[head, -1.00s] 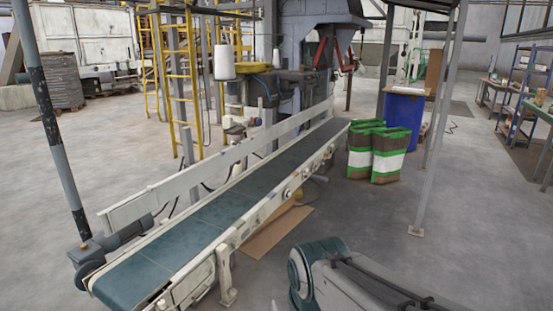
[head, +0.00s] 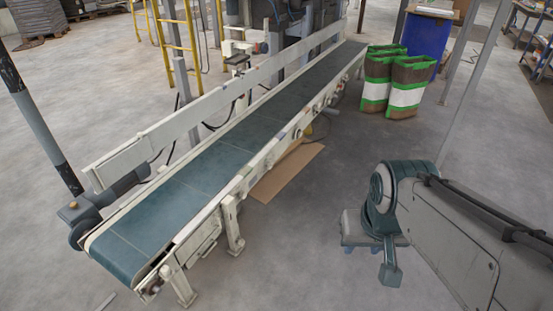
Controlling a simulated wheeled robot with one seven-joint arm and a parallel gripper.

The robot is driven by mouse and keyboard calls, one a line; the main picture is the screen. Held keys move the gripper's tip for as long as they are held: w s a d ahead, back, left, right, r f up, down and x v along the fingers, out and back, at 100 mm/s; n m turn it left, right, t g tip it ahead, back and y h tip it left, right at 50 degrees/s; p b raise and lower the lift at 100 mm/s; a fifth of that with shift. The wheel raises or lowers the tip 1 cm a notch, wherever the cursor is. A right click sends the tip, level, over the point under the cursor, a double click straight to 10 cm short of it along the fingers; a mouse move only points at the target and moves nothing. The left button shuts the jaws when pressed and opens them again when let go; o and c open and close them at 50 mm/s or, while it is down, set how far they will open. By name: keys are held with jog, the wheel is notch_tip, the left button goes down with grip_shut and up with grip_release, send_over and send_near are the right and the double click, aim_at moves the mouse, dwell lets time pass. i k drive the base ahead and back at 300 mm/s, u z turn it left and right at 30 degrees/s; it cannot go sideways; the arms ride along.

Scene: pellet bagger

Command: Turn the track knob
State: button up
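The conveyor (head: 190,190) with a dark teal belt runs from the lower left to the upper middle of the head view. Small round fittings (head: 298,133) sit along its pale near side rail. They are too small for me to tell which one is the track knob. My gripper (head: 386,262) hangs at the end of my folded arm at the lower right, over the floor and well apart from the conveyor. Its fingers are partly hidden and seen at an angle, so I cannot tell whether they are open. I see nothing held in it.
A flat cardboard sheet (head: 287,172) lies on the floor beside the conveyor. Green, white and brown bags (head: 405,88) stand near its far end, before a blue bin (head: 428,35). A grey post (head: 468,75) stands right of them. The floor between conveyor and arm is clear.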

aim_at(243, 195)
jog(key=u, duration=0.1)
jog(key=i, duration=1.2)
jog(key=u, duration=0.9)
jog(key=i, duration=0.55)
jog(key=u, duration=0.4)
